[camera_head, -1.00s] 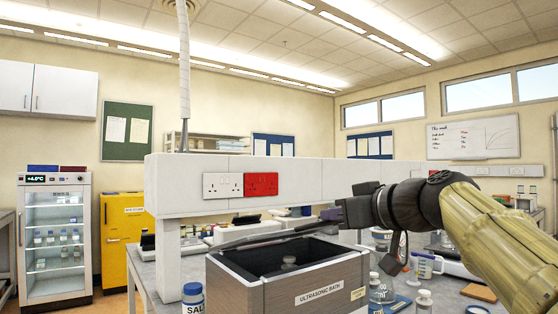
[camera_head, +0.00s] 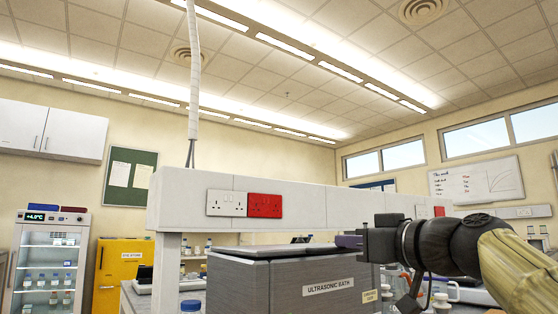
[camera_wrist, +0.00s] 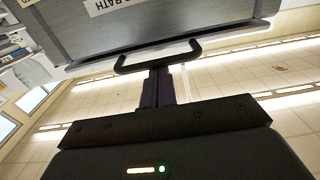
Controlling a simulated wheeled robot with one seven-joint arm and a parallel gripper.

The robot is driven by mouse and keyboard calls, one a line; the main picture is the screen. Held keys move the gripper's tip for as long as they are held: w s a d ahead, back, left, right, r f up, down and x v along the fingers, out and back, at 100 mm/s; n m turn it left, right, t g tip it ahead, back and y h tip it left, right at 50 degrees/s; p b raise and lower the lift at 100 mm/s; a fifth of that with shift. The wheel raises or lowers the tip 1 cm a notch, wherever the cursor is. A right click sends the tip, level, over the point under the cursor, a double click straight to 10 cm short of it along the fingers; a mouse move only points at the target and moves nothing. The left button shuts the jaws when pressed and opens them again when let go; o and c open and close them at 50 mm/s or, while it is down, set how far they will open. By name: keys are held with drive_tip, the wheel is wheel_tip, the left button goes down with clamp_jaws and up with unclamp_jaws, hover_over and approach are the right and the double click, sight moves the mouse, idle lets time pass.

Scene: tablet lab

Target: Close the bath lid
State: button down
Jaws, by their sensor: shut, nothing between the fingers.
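The grey ultrasonic bath (camera_head: 312,292) stands on the bench in the head view, its name label facing me. Its dark lid (camera_head: 285,252) lies flat or nearly flat across the top; I cannot tell whether a small gap is left, and the inside is hidden. My gripper (camera_head: 350,241) is shut and empty at the lid's right end, about level with it. In the wrist view the shut purple fingers (camera_wrist: 158,88) are right at the black handle (camera_wrist: 157,56); I cannot tell whether they touch it. The bath wall (camera_wrist: 170,22) fills the top there.
A white shelf beam with sockets (camera_head: 310,208) runs behind and above the bath, close to my gripper. Bottles and glassware (camera_head: 440,302) stand to the right of the bath. A glass-front fridge (camera_head: 48,262) and a yellow cabinet (camera_head: 122,275) are at the far left.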

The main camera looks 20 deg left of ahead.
drive_tip(key=shift+f+b, duration=0.7)
drive_tip(key=shift+f, duration=0.1)
wheel_tip(320, 180, up, 5)
drive_tip(key=p, duration=0.4)
drive_tip(key=f+b+v, duration=0.1)
drive_tip(key=v, duration=0.8)
drive_tip(key=shift+s+f, duration=0.2)
drive_tip(key=shift+s, duration=0.1)
